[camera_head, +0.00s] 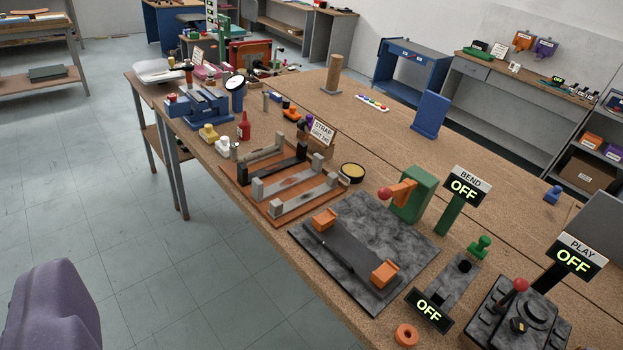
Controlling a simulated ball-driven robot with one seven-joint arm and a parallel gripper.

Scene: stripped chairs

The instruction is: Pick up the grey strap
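A wooden rack (283,216) behind a sign reading STRAP (321,130) lies on the long workbench, near its left edge. It holds several straps side by side between upright end blocks. A light grey strap (306,194) lies nearest the dark plate. I cannot tell for certain which is the task's grey strap. My gripper is not recognisable in view, and nothing is seen touching the straps.
A dark plate (405,235) with a dark bar between orange clamps (325,219) sits right of the rack. Signs BEND (464,188) and PLAY (574,256) read OFF. A blue vise (207,106) and red bottle (245,126) stand behind. A purple shape (52,310) fills the lower left. Open floor lies left.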

